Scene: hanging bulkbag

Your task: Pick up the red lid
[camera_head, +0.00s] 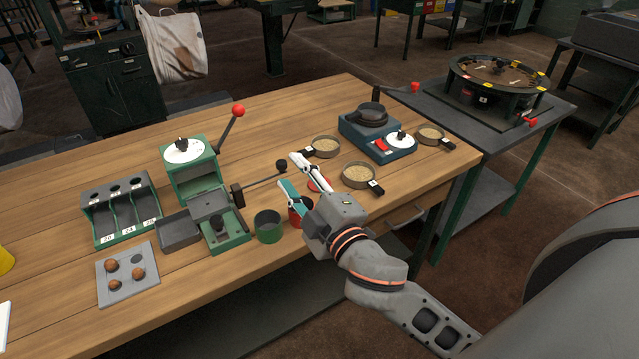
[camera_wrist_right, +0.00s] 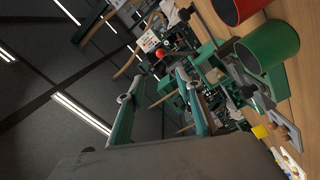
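A red, flat round thing, likely the red lid (camera_head: 316,185), lies on the bench, partly hidden behind my right gripper. My right gripper (camera_head: 291,171) reaches over the bench's front part from the lower right. Its two fingers are spread apart with nothing between them; they also show apart in the right wrist view (camera_wrist_right: 156,84). A red cup (camera_head: 296,216) stands under the gripper, partly covered by it; it also shows at the top of the right wrist view (camera_wrist_right: 234,8). My left gripper is not in view.
A green cup (camera_head: 268,227) stands just left of the red cup. A green press (camera_head: 218,222) with a lever is further left. Sieve pans (camera_head: 358,174) and a blue scale-like device (camera_head: 378,137) stand right.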

